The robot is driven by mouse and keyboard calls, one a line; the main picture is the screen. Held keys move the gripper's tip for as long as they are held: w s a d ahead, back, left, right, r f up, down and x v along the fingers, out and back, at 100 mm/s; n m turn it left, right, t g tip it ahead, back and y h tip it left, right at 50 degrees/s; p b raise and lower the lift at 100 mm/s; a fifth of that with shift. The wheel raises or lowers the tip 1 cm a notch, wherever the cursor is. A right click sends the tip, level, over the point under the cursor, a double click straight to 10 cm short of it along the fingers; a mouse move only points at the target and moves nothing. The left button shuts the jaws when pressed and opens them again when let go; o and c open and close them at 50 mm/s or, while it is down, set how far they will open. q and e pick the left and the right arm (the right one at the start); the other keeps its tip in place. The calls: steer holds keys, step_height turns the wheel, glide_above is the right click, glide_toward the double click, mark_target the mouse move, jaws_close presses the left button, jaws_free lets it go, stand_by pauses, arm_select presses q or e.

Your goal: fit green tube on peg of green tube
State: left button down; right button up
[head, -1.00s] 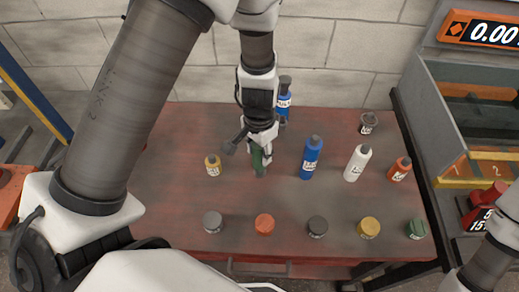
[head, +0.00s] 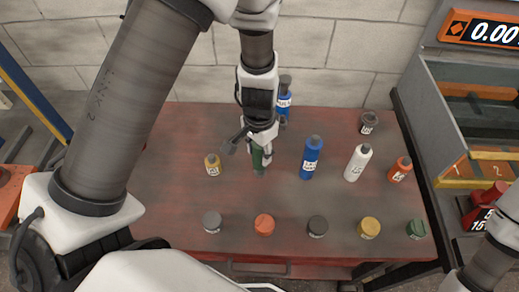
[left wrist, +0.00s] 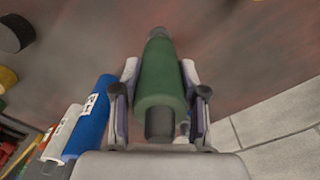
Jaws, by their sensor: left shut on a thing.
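The green tube (head: 259,160) is in my left gripper (head: 259,147), above or at the middle-left of the red bench top. In the left wrist view the green tube (left wrist: 160,75) lies between the two fingers of the left gripper (left wrist: 160,90), which are shut on its sides. A grey end shows at its far end and a dark end at its near end. I cannot tell whether its lower end touches the bench. No bare peg can be made out clearly. My right gripper is not in view.
A yellow tube (head: 213,165) stands left of the gripper. Blue (head: 311,158), white (head: 357,163) and orange (head: 400,169) tubes stand to the right; another blue one (head: 284,100) is behind.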

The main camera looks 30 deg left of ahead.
mark_target(260, 159)
arm_select(q)
steer(key=shift+f+b, duration=1.85)
steer(key=shift+f, duration=0.1)
steer(key=c, duration=0.6)
jaws_free()
steer(key=shift+o, duration=0.2)
steer(key=shift+r, duration=0.1)
step_height(260, 159, up, 12)
steer(key=shift+f, duration=0.1)
